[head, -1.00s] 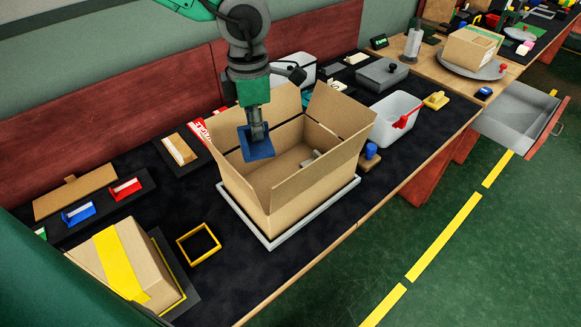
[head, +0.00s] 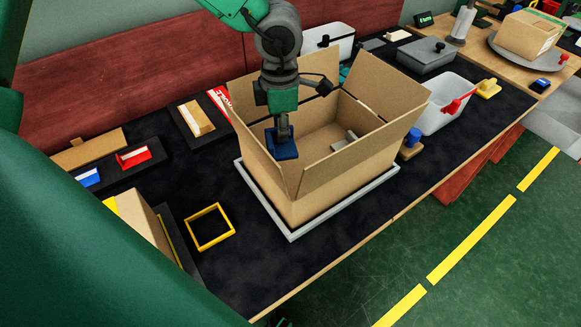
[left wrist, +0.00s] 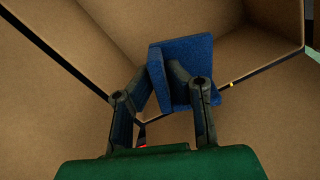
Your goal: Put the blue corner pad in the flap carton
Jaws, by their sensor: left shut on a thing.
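The blue corner pad (head: 281,150) is held by my left gripper (head: 283,131), which points down within the mouth of the flap carton (head: 345,180). In the left wrist view the fingers (left wrist: 185,85) are shut on the blue pad (left wrist: 205,52), with the carton's brown walls (left wrist: 115,40) around it. The pad's height above the carton floor is hard to tell. The carton stands open on a grey-rimmed base (head: 262,213) with its flaps raised. A small grey piece (head: 345,139) shows inside it. My right gripper is not seen.
A yellow square frame (head: 209,228) lies left of the carton. Red (head: 133,157) and blue (head: 88,177) pieces sit further left. A white bin with a red handle (head: 447,110) and a blue-topped piece (head: 412,138) stand to the right. The table's front strip is clear.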

